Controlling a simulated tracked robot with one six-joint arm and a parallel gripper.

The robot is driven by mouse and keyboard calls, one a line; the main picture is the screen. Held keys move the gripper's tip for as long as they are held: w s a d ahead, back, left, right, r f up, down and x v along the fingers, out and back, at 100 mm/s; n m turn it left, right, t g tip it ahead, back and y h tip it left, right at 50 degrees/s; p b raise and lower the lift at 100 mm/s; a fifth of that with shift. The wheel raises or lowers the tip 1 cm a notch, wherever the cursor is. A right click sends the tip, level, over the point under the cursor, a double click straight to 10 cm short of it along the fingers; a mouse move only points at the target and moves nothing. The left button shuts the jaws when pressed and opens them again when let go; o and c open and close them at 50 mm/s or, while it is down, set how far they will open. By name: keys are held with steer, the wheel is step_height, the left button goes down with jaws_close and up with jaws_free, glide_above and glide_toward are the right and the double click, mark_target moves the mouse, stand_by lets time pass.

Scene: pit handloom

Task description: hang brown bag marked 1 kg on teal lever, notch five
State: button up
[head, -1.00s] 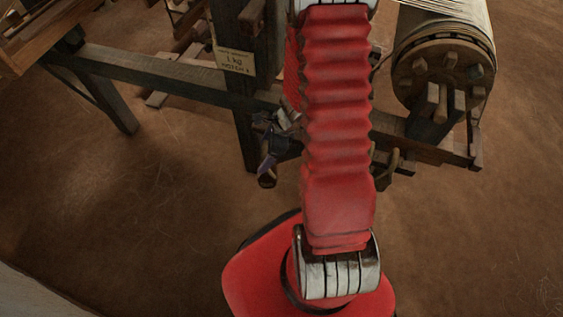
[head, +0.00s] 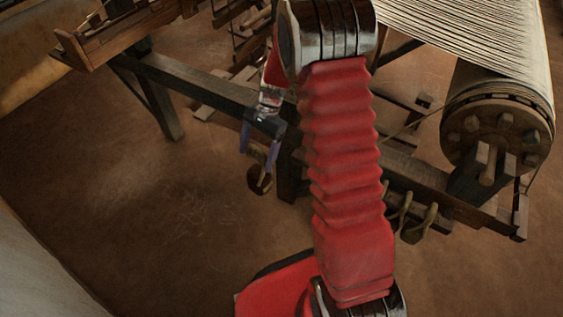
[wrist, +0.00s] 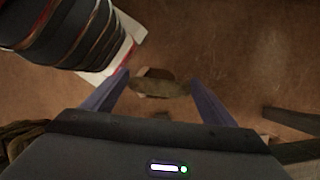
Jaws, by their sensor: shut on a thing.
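A small brown bag (head: 259,183) hangs in my gripper (head: 259,165), above the floor and left of the loom post. My gripper points down, its two purple fingers shut on the bag's top. The wrist view shows the bag (wrist: 160,87) between the fingertips (wrist: 160,79). No mark on the bag can be read. I cannot make out the teal lever or its notches in any view; my red arm covers part of the loom.
The loom's dark lower beam (head: 190,84) runs behind my gripper. A warp roller (head: 498,125) stands at the right. Several small brown things, perhaps bags or hooks (head: 426,222), hang on the right beam. The floor (head: 130,225) at front left is clear.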

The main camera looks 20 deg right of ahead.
steer(key=w+r+n+g+h, duration=0.2)
steer(key=w+r+n+h, duration=0.1)
steer(key=r+n, duration=0.8)
steer(key=shift+w+r+n+h, duration=0.4)
steer(key=shift+n+h, duration=0.1)
steer(key=shift+n, duration=0.3)
steer(key=shift+f, duration=0.1)
